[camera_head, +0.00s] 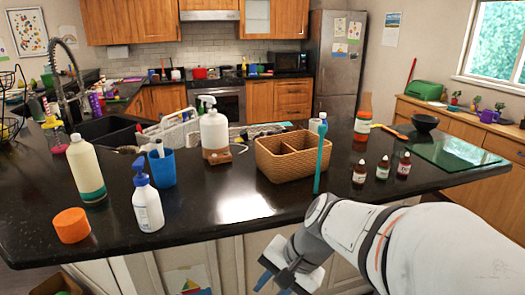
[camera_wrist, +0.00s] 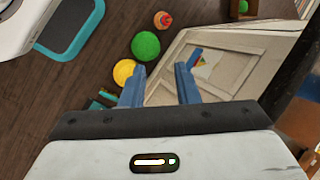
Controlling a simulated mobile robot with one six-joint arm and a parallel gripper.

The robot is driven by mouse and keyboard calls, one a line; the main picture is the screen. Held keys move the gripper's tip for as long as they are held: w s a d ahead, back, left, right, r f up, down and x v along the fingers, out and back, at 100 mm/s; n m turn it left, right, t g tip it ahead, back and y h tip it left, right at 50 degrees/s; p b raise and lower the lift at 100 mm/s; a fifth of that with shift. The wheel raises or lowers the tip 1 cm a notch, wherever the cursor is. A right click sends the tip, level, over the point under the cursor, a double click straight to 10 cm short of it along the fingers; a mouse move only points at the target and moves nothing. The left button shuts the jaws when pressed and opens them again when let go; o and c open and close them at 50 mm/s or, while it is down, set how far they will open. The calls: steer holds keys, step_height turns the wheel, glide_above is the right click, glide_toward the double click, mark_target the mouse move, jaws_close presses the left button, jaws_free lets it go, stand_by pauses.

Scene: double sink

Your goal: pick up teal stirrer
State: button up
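The teal stirrer (camera_head: 321,158) shows in the head view as a thin, near-upright teal stick at the front right corner of the wicker basket (camera_head: 265,160). Its lower end is near the counter's front edge; I cannot tell whether it leans on the basket. It is not visible in the wrist view. My gripper (camera_head: 272,281) is low in front of the counter, below and left of the stirrer and apart from it. In the wrist view my gripper (camera_wrist: 160,88) has its two blue fingers spread, with nothing between them.
The dark counter (camera_head: 240,205) holds a blue cup (camera_head: 161,168), a white pump bottle (camera_head: 147,205), an orange lid (camera_head: 71,225) and small dropper bottles (camera_head: 382,168). A cabinet door (camera_wrist: 225,65), green ball (camera_wrist: 145,45) and yellow ball (camera_wrist: 124,72) show below the gripper.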

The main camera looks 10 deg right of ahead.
steer(key=w+d+r+m+t+y, duration=0.1)
steer(key=w+r+m+t+y, duration=0.2)
steer(key=w+m, duration=0.3)
steer(key=m+t+h+p, duration=0.25)
steer(key=m+t, duration=0.95)
steer(key=m, duration=0.6)
glide_toward(319, 172)
steer(key=w, duration=0.3)
steer(key=shift+h, duration=0.25)
steer(key=x, duration=0.2)
steer(key=p+x, duration=0.1)
steer(key=x, duration=0.2)
steer(key=a+x, duration=0.1)
steer(key=x, duration=0.1)
steer(key=shift+w, duration=0.2)
steer(key=shift+c, duration=0.2)
jaws_close()
